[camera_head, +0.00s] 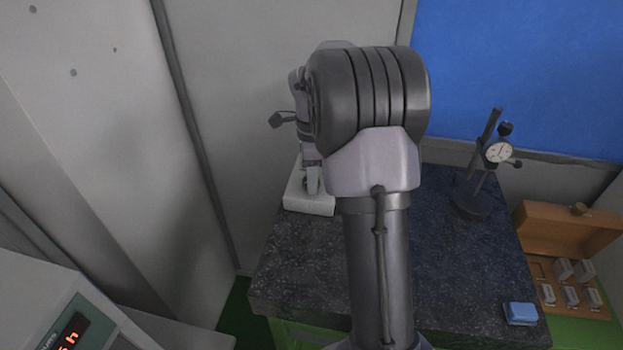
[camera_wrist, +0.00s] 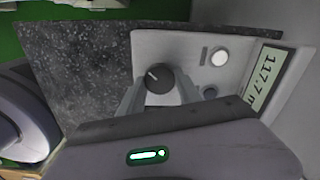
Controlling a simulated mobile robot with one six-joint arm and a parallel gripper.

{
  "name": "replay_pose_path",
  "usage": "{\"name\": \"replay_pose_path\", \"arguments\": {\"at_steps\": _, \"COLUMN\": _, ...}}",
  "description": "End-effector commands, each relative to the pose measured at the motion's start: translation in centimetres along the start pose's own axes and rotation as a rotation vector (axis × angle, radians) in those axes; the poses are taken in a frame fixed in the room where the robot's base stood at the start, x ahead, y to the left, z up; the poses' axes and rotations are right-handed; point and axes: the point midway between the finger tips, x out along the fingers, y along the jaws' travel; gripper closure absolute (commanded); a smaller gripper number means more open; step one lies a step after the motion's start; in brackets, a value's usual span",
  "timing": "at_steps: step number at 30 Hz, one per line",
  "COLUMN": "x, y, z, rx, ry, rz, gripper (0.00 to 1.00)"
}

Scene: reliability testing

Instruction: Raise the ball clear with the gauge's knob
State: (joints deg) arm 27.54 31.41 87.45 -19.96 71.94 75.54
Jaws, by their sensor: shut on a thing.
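The gauge (camera_wrist: 165,45) is a pale box with a display at its right that reads about 117.7. Its dark round knob (camera_wrist: 155,76) has a white pointer line. My gripper (camera_wrist: 160,88) has one finger on each side of the knob and is shut on it. In the head view the gauge's white base (camera_head: 307,199) stands at the back left of the dark stone slab, with my gripper (camera_head: 312,182) at it. My arm hides much of the gauge there. I cannot make out a ball in either view.
A dial indicator (camera_head: 498,152) on a stand rises from the right of the speckled slab (camera_head: 290,275). A blue block (camera_head: 520,313) lies at the slab's front right corner. An open wooden case (camera_head: 552,235) with several small blocks is at the right. A wall is close behind.

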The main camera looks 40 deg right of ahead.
Motion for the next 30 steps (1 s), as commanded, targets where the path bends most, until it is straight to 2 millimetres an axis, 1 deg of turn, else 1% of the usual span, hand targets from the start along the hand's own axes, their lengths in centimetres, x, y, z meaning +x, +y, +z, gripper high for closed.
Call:
{"name": "replay_pose_path", "arguments": {"at_steps": 8, "x": -0.15, "y": -0.10, "z": 0.00, "rx": 0.062, "ry": 0.000, "rz": -0.004, "gripper": 1.00}}
{"name": "replay_pose_path", "arguments": {"at_steps": 21, "x": -0.18, "y": -0.10, "z": 0.01, "rx": 0.070, "ry": 0.000, "rz": -0.004, "gripper": 1.00}}
{"name": "replay_pose_path", "arguments": {"at_steps": 22, "x": -0.18, "y": -0.10, "z": 0.01, "rx": 0.070, "ry": -0.001, "rz": -0.004, "gripper": 0.58}}
{"name": "replay_pose_path", "arguments": {"at_steps": 25, "x": -0.15, "y": -0.08, "z": 0.01, "rx": 0.070, "ry": 0.000, "rz": -0.003, "gripper": 0.38}}
{"name": "replay_pose_path", "arguments": {"at_steps": 30, "x": -0.08, "y": -0.04, "z": 0.00, "rx": 0.070, "ry": 0.000, "rz": -0.002, "gripper": 0.38}}
